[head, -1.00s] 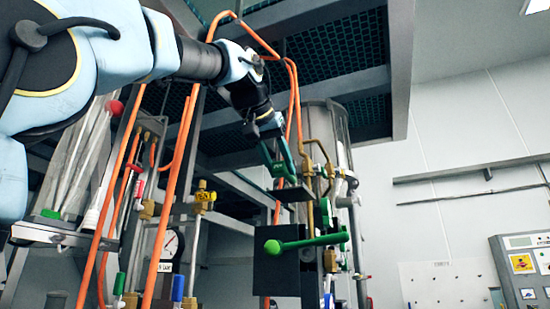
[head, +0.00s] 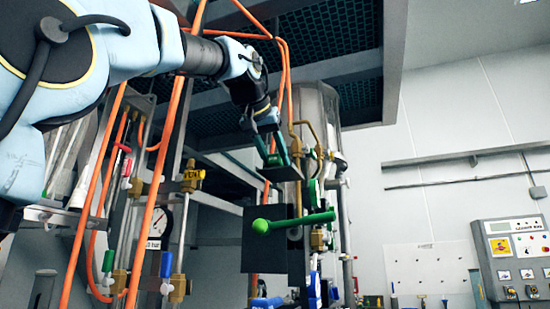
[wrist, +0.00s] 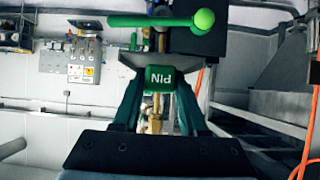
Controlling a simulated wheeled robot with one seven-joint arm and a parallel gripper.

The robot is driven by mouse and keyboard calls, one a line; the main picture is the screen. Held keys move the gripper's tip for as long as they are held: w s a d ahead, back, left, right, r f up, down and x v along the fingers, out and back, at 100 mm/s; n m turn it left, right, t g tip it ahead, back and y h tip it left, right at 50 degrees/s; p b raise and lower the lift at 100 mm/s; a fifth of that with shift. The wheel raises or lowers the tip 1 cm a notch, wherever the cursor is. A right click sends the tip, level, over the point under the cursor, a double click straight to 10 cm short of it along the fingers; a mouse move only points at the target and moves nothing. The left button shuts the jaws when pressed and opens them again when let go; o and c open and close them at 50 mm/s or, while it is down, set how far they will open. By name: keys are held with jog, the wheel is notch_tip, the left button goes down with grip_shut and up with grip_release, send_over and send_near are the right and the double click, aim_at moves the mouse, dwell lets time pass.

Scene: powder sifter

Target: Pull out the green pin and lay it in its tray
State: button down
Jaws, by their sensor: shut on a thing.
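My gripper (head: 277,160) is at the middle of the head view, pointing down above the green lever. In the wrist view its two teal fingers (wrist: 158,88) are shut on a green block (wrist: 160,78) marked PIN, which reads upside down. I take this block as the head of the green pin. Its shaft is hidden, so I cannot tell whether it sits in a hole. A grey plate (wrist: 200,61) lies just beyond the fingertips; it also shows under the gripper in the head view (head: 283,174). I cannot make out the pin's tray.
A green lever (head: 300,222) with a ball end sticks out before a dark box (head: 264,262), close below my gripper. Orange hoses (head: 172,165) and pipes with valves stand to the left. A metal cylinder (head: 318,105) stands behind. A control panel (head: 512,258) is at right.

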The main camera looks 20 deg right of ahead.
jog(key=shift+f+b, duration=0.3)
jog(key=shift+f, duration=0.05)
dwell(0.4)
jog(key=shift+c, duration=1.8)
grip_release()
jog(key=b+v, duration=0.1)
jog(key=v, duration=1)
